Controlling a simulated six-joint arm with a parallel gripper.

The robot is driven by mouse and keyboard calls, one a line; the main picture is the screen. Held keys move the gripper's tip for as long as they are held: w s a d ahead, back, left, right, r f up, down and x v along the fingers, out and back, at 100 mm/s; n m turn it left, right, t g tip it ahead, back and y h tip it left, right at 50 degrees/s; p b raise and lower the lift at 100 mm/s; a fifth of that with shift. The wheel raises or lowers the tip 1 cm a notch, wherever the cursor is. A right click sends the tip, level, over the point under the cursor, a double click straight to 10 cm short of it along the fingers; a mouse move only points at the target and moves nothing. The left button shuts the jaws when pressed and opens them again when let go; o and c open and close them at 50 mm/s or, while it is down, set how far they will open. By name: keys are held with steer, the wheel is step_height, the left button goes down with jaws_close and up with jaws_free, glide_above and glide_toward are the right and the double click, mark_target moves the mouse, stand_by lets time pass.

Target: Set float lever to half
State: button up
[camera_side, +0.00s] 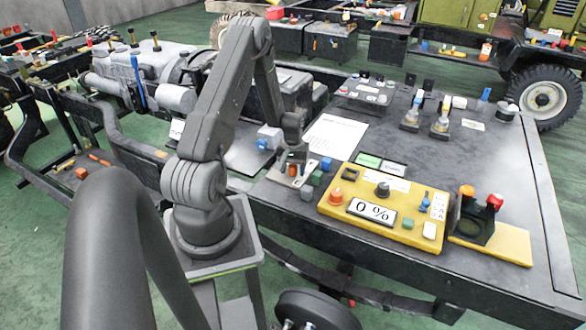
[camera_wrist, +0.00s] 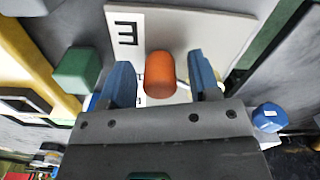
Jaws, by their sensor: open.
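An orange lever knob (camera_wrist: 160,75) shows in the wrist view in front of a pale plate (camera_wrist: 215,25) marked with a letter E; I take it for the float lever. My gripper (camera_wrist: 159,62) is open, with one blue finger on each side of the knob and a visible gap on both sides. In the side view my gripper (camera_side: 291,160) is low over the small plate at the left of the yellow panel (camera_side: 338,213) and partly hides the lever.
A green block (camera_wrist: 78,70) lies left of my fingers in the wrist view, and a blue block (camera_wrist: 270,117) at right. The yellow panel carries a dark knob (camera_side: 382,189) and buttons. A stand with red and orange caps (camera_side: 480,205) is further right. A white sheet (camera_side: 335,133) lies behind.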

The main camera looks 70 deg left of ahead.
steer(key=shift+c, duration=0.3)
jaws_close()
steer(key=shift+w, duration=0.1)
steer(key=shift+w+a+n, duration=0.2)
steer(key=shift+w+n, duration=0.2)
steer(key=shift+n, duration=0.4)
steer(key=shift+w+a+n, duration=0.2)
steer(key=shift+w+n, duration=0.15)
steer(key=shift+n, duration=0.45)
steer(key=shift+w+a+n, duration=0.25)
steer(key=shift+w+n, duration=0.05)
steer(key=shift+n, duration=0.4)
steer(key=shift+w+a+n, duration=0.25)
steer(key=shift+w+n, duration=0.05)
steer(key=shift+n, duration=0.4)
steer(key=shift+o, duration=0.3)
jaws_free()
